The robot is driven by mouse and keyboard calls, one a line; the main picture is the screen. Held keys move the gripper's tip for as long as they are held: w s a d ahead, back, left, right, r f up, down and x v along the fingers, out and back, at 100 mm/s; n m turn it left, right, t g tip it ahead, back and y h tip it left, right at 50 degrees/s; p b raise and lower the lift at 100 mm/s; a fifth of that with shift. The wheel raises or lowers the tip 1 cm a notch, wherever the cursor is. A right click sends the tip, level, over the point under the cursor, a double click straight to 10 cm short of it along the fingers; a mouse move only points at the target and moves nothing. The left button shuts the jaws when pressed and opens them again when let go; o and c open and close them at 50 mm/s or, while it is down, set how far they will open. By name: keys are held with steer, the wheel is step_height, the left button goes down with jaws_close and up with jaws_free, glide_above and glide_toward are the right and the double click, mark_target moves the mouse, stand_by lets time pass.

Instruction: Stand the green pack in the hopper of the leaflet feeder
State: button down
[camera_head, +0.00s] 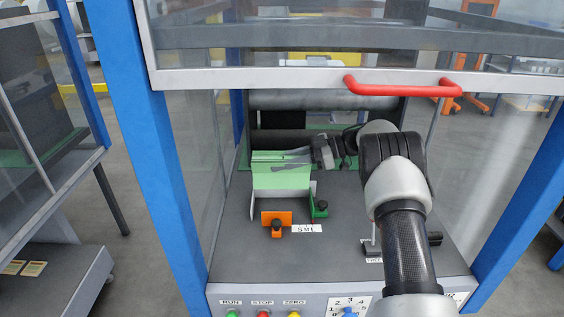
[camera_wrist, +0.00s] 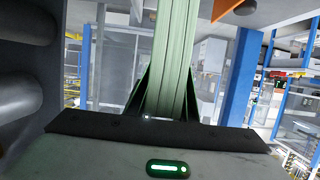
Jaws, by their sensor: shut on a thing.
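The green pack (camera_head: 282,177) is upright at the leaflet feeder's hopper in the head view, its broad face towards the camera. It is between or just above the pale side plates of the hopper (camera_head: 252,207); I cannot tell whether its lower edge touches the hopper floor. My gripper (camera_head: 308,156) reaches in from the right and is shut on the pack near its top. In the wrist view the pack (camera_wrist: 173,60) runs up the middle between my dark fingers (camera_wrist: 166,98). An orange stop plate (camera_head: 284,218) with a black knob stands in front of the hopper.
A raised clear guard with a red handle (camera_head: 403,90) hangs above my arm. Blue posts (camera_head: 165,170) flank the machine. Dark rollers (camera_head: 300,102) lie behind the hopper. A green clamp with a knob (camera_head: 320,208) is at its right. Buttons line the front panel (camera_head: 245,300).

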mark_target(283, 186)
steer(key=shift+r+p, duration=0.2)
steer(key=shift+p, duration=0.1)
steer(key=shift+w+f+b, duration=0.1)
steer(key=shift+f+b, duration=1.4)
steer(key=shift+f, duration=2.6)
steer(key=shift+f+b, duration=0.3)
steer(key=shift+f, duration=0.25)
steer(key=c, duration=1.5)
jaws_free()
steer(key=shift+d, duration=0.1)
steer(key=shift+o, duration=0.5)
steer(key=shift+f, duration=0.1)
steer(key=shift+d, duration=0.1)
steer(key=v, duration=1.7)
steer(key=shift+r+p, duration=0.2)
steer(key=shift+p, duration=0.1)
